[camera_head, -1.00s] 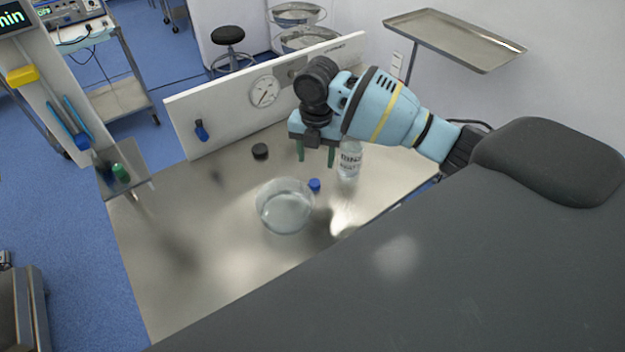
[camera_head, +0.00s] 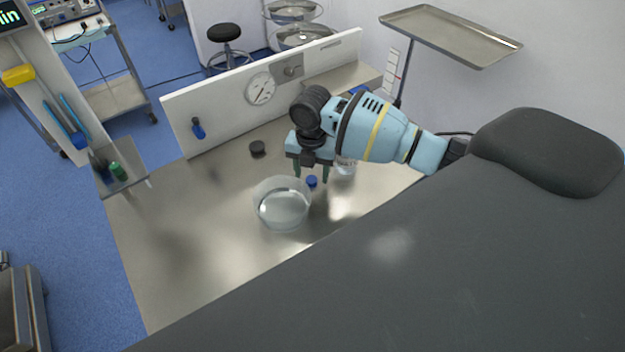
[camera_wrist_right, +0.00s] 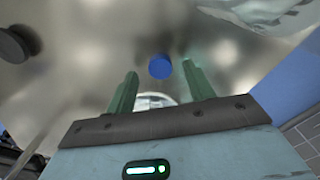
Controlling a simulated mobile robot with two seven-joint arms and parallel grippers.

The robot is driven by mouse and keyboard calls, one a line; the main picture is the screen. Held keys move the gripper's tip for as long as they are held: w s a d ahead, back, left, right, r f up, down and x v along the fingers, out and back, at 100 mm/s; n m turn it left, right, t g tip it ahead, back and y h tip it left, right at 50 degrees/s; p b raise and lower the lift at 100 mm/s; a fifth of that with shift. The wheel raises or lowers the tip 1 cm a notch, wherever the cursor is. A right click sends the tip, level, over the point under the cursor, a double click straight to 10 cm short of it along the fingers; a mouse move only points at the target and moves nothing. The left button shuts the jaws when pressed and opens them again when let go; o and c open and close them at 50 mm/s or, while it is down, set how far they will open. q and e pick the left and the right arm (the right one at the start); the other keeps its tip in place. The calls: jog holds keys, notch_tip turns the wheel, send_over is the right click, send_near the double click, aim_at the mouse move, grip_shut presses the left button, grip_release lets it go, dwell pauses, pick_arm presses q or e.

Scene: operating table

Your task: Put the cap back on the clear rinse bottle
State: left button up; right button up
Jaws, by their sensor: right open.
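The blue cap (camera_head: 311,181) lies on the steel table, between the glass bowl and the clear rinse bottle (camera_head: 345,168). The bottle stands to the right of the cap, its upper part hidden behind my right arm. My right gripper (camera_head: 311,173) is open, pointing down over the cap, with nothing held. In the right wrist view the cap (camera_wrist_right: 160,67) shows between the two green fingertips, apart from both. A pale round shape shows low between the fingers, partly hidden; I cannot tell for sure what it is. My left gripper is out of view.
The clear glass bowl (camera_head: 282,207) stands close to the left of the cap. A black round lid (camera_head: 257,148) lies further back. A white panel (camera_head: 225,105) with a gauge closes the table's back. The left part of the table is free.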

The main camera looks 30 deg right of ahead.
jog(key=shift+f, duration=0.75)
jog(key=c, duration=1)
